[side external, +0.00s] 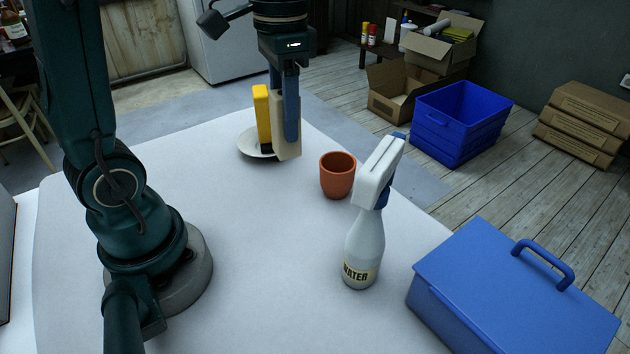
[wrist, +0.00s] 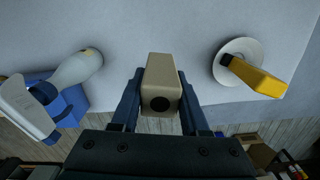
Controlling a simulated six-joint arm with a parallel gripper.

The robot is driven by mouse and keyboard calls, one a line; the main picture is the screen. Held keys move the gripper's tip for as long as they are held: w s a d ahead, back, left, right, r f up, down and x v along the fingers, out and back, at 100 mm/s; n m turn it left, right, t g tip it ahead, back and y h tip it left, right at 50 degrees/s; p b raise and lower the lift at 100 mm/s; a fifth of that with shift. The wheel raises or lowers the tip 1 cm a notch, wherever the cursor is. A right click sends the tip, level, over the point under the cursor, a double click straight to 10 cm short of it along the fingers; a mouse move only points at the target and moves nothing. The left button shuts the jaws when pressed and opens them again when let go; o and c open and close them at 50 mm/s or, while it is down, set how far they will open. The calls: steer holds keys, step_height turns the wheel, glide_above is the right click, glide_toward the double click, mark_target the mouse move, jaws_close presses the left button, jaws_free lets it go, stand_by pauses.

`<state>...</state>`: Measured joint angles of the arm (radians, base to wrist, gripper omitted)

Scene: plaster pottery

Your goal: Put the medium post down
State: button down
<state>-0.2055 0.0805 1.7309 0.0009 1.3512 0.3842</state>
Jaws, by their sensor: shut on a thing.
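A beige rectangular post (side external: 280,125) is upright in my gripper (side external: 290,128). In the wrist view the same post (wrist: 160,72) sits between the two fingers of my gripper (wrist: 160,88), with a dark round spot on its near end. My gripper is shut on it. In the side view its lower end is just in front and right of a white dish; I cannot tell whether it touches the table. A yellow post with a black lower part (side external: 262,105) stands on the dish (side external: 246,146), beside the held post, and also shows in the wrist view (wrist: 262,80).
A terracotta cup (side external: 337,177) stands right of the held post. A white spray bottle marked WATER (side external: 364,250) stands nearer the camera. A blue toolbox (side external: 515,290) sits at the right front. The white table (side external: 260,270) is clear in the middle and front.

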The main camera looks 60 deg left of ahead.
steer(key=s+a+f+n, duration=0.2)
steer(key=s+a, duration=0.4)
steer(key=s, duration=0.3)
glide_above(280, 236)
steer(key=shift+f, duration=5.15)
steer(key=shift+c, duration=2)
jaws_free()
steer(key=shift+f, duration=0.15)
